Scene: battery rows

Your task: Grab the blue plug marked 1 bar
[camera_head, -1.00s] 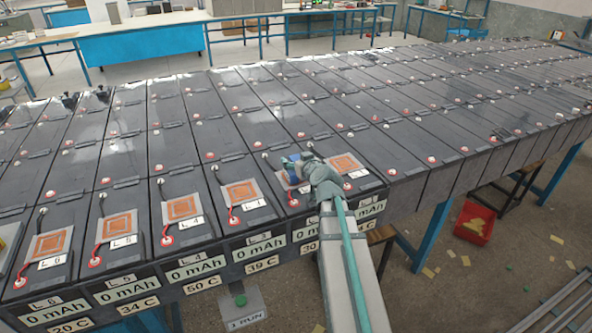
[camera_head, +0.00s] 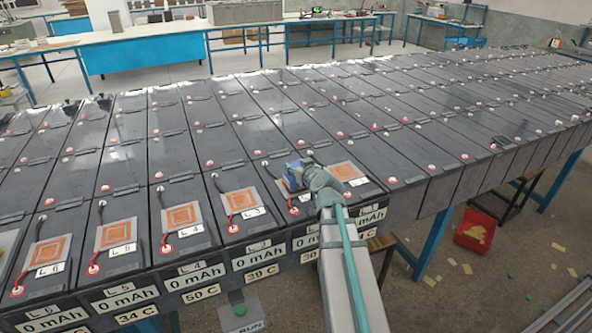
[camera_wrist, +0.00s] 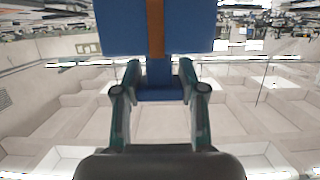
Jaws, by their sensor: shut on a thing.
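My gripper (camera_head: 305,170) is shut on a blue plug (camera_head: 293,174) above the front row of dark batteries. In the wrist view the plug (camera_wrist: 115,28) is a wide blue block with an orange stripe down its middle. Its narrower blue stem (camera_wrist: 158,72) sits between my two fingertips (camera_wrist: 158,64). No "1 bar" mark can be read in either view. In the head view the plug is small, partly hidden by my gripper, and I cannot tell whether it touches the battery below.
Battery rows (camera_head: 300,130) fill the long bench. Front batteries carry orange-patterned pads (camera_head: 183,216), red terminals and white labels. A red bin (camera_head: 475,230) stands on the floor to the right, with scraps around it. A blue workbench (camera_head: 140,53) stands behind.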

